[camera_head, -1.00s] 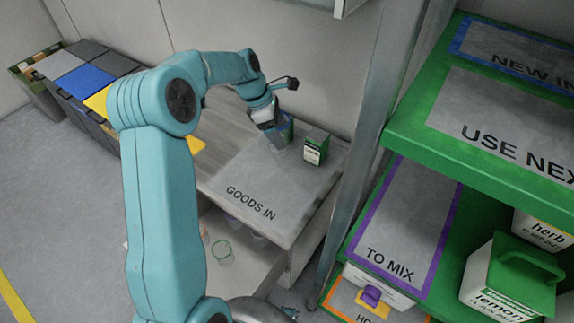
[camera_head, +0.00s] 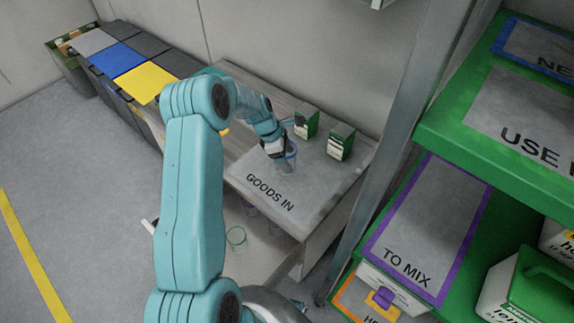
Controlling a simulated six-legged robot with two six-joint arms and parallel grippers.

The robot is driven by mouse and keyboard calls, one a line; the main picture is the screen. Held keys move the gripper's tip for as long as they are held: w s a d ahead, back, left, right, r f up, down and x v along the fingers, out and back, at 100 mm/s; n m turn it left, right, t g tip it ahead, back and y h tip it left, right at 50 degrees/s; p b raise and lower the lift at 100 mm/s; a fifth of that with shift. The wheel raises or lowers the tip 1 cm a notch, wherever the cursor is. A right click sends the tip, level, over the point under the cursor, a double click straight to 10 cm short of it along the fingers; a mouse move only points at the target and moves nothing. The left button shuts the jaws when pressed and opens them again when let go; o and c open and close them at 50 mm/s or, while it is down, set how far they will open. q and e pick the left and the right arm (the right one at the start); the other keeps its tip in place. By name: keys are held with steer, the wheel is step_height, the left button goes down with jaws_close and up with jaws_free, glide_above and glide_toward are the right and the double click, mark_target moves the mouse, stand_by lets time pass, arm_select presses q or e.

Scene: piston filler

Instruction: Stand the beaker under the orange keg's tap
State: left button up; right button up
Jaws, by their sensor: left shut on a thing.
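My left gripper (camera_head: 277,149) is over the grey GOODS IN mat and is shut on a clear beaker (camera_head: 288,164) with a blue rim. The beaker looks about upright, its lower part at or just over the mat; I cannot tell whether it touches. The gripper hides part of it. No orange keg or tap that I can make out is in view. My right gripper is not in view.
Two green-and-white cartons (camera_head: 340,141) stand behind and right of the beaker on the GOODS IN bench (camera_head: 318,184). A grey post (camera_head: 402,125) and green shelving (camera_head: 470,148) rise at right. Clear vessels with coloured rims (camera_head: 236,236) sit below the bench top.

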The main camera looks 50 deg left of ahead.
arm_select(q)
step_height(320, 180, down, 4)
steer(key=shift+f, duration=0.25)
steer(key=shift+r, duration=0.1)
steer(key=o, duration=1)
steer(key=shift+f, duration=0.25)
steer(key=shift+o, duration=0.2)
steer(key=shift+r, duration=0.1)
